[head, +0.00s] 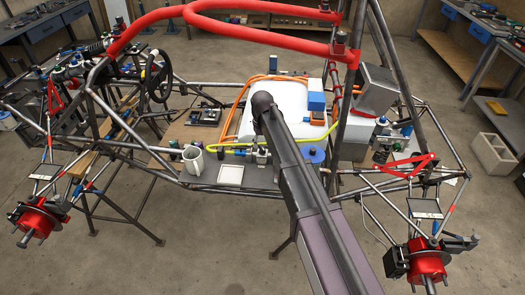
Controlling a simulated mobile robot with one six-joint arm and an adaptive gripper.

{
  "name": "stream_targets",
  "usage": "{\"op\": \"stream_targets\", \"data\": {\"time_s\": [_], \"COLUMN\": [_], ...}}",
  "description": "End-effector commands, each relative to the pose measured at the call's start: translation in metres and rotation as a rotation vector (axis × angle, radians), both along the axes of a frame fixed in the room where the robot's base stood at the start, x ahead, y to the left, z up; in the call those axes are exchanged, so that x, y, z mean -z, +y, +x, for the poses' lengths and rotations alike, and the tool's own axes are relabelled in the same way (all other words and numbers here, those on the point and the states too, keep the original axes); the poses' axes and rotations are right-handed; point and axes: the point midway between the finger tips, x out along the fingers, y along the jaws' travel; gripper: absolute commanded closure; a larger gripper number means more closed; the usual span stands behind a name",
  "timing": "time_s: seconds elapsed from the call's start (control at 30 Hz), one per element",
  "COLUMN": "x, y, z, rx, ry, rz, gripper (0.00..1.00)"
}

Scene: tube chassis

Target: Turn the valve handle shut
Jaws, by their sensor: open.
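My arm reaches in from the bottom right over the tube chassis, and its dark end bends down in front of a white tank (287,120). My gripper (261,155) appears small and dark below that bend, near a yellow hose (222,148); it is open. I see nothing held in it. I cannot make out the valve handle for certain. A round blue part (317,156) shows just right of my arm, and my arm may hide part of the fittings there. I cannot tell whether my gripper touches anything.
Red padded tubes (250,38) cross above the work area, and an upright frame tube (347,90) stands to the right. A steering wheel (158,76) is farther left.

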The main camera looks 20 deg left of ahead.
Motion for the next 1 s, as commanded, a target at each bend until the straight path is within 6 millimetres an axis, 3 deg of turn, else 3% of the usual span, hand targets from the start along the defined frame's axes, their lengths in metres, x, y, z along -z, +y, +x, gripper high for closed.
{"op": "stream_targets", "data": {"time_s": [0.23, 0.73, 0.77, 0.93, 1.0], "x": [0.016, 0.019, 0.019, 0.019, 0.019], "y": [0.0, 0.0, 0.0, 0.0, 0.0], "z": [0.0, 0.0, 0.0, 0.0, 0.0], "rx": [0.0, 0.0, 0.0, 0.0, 0.0], "ry": [0.0, 0.0, 0.0, 0.0, 0.0], "rz": [0.0, 0.0, 0.0, 0.0, 0.0], "gripper": [0.43, 0.43, 0.49, 0.99, 1.0]}}
